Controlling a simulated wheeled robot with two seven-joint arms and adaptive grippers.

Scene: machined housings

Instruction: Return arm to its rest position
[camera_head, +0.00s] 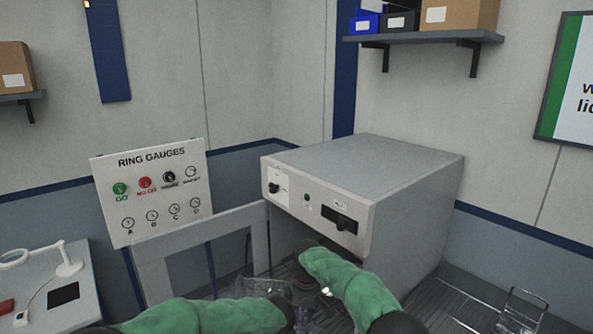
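My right arm's green sleeve (350,285) reaches up from the bottom centre, in front of the grey machine housing (410,190). A dark, partly see-through shape that I take for my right gripper (268,287) shows low between the two arms. Its fingers are too dark and small to tell whether they are open or shut. My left arm's green sleeve (205,315) lies along the bottom edge from the left. Its gripper cannot be made out. No held object can be made out at either arm.
A ring gauges board (152,192) stands at the left, beside a grey frame (155,262). A side table (85,290) with a lamp (68,262) is at the lower left. A shelf (425,38) with bins is on the wall. A wire stand (520,312) is at the lower right.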

